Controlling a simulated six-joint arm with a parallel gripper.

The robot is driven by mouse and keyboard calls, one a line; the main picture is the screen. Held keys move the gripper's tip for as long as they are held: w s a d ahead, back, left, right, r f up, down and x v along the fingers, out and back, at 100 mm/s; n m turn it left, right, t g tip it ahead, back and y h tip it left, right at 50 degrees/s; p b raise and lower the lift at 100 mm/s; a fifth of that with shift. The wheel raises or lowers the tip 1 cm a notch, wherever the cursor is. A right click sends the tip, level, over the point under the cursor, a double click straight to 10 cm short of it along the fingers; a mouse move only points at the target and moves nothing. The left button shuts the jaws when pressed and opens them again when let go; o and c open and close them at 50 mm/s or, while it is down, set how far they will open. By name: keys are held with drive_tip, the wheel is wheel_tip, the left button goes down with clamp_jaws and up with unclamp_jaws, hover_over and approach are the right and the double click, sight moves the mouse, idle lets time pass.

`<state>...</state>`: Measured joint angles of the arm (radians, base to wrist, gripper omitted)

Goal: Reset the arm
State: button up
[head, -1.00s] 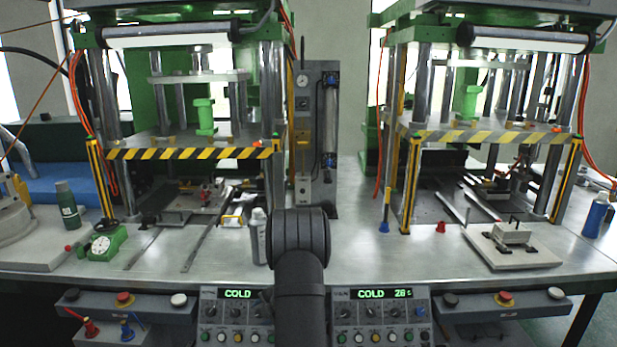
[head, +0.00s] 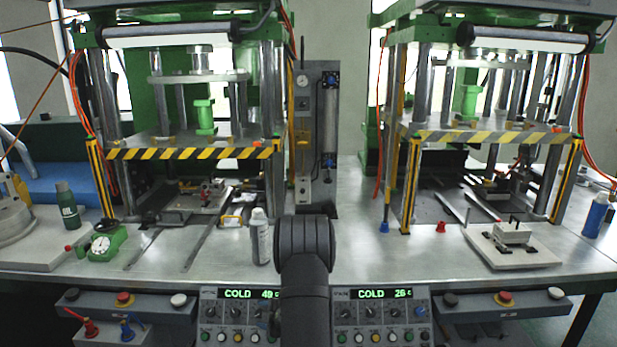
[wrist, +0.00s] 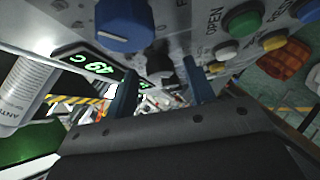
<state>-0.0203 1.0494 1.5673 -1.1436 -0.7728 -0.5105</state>
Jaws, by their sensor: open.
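In the head view my dark arm rises at the front middle, before the two panels, and hides the gripper.
A white spray can (head: 259,238) stands just left of my arm. The left press (head: 190,153) and right press (head: 490,137) stand behind. A mould on a white plate (head: 512,247) lies at right, a dial gauge (head: 101,246) at left.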

drive_tip(key=m, duration=0.1)
drive_tip(key=m+t, duration=0.2)
drive_tip(key=shift+s+a+f, duration=0.1)
drive_tip(key=shift+s+f, duration=0.1)
drive_tip(key=shift+f, duration=0.05)
drive_tip(key=shift+s+a+f+m+t, duration=0.1)
drive_tip(key=shift+m+t, duration=1.2)
drive_tip(key=shift+m, duration=0.6)
drive_tip(key=shift+h, duration=0.3)
idle(0.7)
